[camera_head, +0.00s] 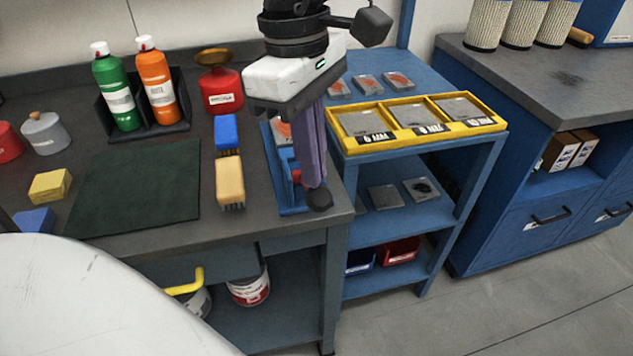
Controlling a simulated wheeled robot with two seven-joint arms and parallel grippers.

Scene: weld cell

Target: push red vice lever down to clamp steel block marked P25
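A blue vice (291,193) sits at the right front corner of the grey workbench. A small red part (296,177) shows on it beside my fingers; it may be the lever, which is mostly hidden. My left gripper (317,190) points down over the vice's right side, its purplish fingers covering part of it. The fingers overlap in this view, so their gap cannot be seen. A dark rounded end shows at their lower tip; I cannot tell whether it belongs to finger or lever. No block marked P25 can be made out. My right gripper is out of view.
A yellow-handled brush (230,181) lies just left of the vice. A red can (220,90) and two spray bottles in a dark holder (174,127) stand behind. A yellow tray (425,136) of plates is on the blue rack to the right. A green mat (137,188) is clear.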

